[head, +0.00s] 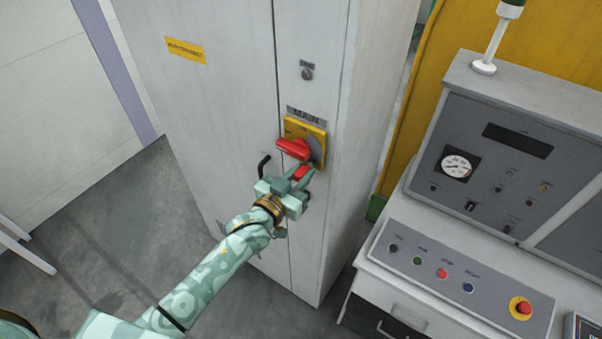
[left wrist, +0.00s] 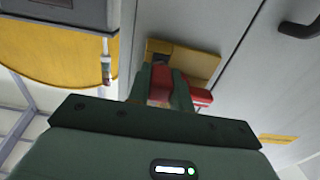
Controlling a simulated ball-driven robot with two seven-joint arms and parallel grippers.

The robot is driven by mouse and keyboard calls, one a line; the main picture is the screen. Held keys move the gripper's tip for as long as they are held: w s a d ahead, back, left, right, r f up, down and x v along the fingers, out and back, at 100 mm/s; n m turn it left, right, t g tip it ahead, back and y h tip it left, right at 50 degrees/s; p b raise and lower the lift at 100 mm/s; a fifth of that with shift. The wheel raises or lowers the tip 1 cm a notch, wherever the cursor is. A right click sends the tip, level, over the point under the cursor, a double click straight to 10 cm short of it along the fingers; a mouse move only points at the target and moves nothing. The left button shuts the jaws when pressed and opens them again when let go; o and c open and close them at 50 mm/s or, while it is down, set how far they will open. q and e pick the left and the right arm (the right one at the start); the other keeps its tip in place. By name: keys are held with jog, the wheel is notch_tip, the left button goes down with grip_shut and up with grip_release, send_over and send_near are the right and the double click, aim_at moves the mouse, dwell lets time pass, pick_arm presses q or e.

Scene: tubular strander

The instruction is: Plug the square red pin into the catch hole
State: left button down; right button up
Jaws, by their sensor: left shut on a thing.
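A yellow switch plate (head: 318,130) with a red rotary handle (head: 293,149) is on the grey cabinet door, below the MAIN label. My left gripper (head: 302,178) is shut on a red pin (head: 303,171) just below the handle, close to the plate. In the left wrist view the red pin (left wrist: 160,85) sits between the two fingers, with the yellow plate (left wrist: 205,58) and the red handle (left wrist: 199,97) behind it. The catch hole cannot be made out, and I cannot tell whether the pin touches the plate. My right gripper is not in view.
A black door handle (head: 263,166) sticks out left of my left gripper. A keyed lock (head: 307,73) is above the switch. A control console (head: 455,255) with buttons stands to the right.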

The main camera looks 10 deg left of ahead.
pick_arm(q)
jog(key=shift+x, duration=1.1)
dwell(0.3)
jog(key=c, duration=1.2)
grip_release()
jog(key=shift+o, duration=0.2)
jog(key=shift+s+a, duration=0.1)
